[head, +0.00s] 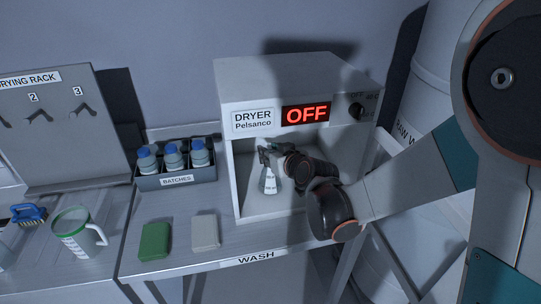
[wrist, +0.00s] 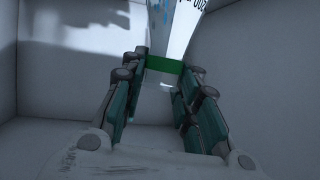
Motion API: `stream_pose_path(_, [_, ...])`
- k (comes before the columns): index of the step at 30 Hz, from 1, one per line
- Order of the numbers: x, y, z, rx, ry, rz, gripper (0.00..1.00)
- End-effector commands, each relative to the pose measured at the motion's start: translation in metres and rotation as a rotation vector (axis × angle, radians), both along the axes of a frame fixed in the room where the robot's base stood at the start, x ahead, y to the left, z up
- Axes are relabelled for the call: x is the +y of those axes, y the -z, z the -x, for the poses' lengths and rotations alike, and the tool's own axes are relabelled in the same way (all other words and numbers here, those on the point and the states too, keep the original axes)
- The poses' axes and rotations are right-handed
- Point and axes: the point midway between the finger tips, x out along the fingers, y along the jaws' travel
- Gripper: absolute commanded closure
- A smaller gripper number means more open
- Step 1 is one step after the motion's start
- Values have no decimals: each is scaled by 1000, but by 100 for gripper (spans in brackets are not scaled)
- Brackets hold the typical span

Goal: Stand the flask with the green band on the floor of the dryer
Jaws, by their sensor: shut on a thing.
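My gripper (head: 268,152) reaches through the open front of the dryer (head: 227,120) and is shut on the upper part of a clear flask (head: 270,182) with a white label. In the wrist view the green band (wrist: 165,64) lies between the fingertips (wrist: 162,72), and the flask body (wrist: 175,32) widens beyond it. In the head view the flask looks about upright, wide end down, over the dryer floor (head: 250,207). I cannot tell whether its base touches the floor. The band is not clear in the head view.
The dryer's display (head: 306,115) reads OFF, with a knob (head: 357,110) beside it. Left of the dryer stands a batches rack (head: 177,181) with blue-capped bottles. A green block (head: 155,241), a pale block (head: 205,231) and a jug (head: 75,236) stand on the worktops. Dryer walls are close around my gripper.

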Motion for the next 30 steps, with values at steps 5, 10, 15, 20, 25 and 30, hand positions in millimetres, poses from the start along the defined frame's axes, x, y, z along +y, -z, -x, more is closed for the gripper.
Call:
stream_pose_path(5, [0, 1, 0, 0, 0, 0, 100])
stream_pose_path(10, [0, 1, 0, 0, 0, 0, 51])
stream_pose_path(15, [0, 1, 0, 0, 0, 0, 51])
stream_pose_path(20, [0, -1, 0, 0, 0, 0, 51])
stream_pose_path(25, [-7, -8, 13, 0, 0, 0, 51])
stream_pose_path(30, [-22, -22, 41, 0, 1, 0, 51])
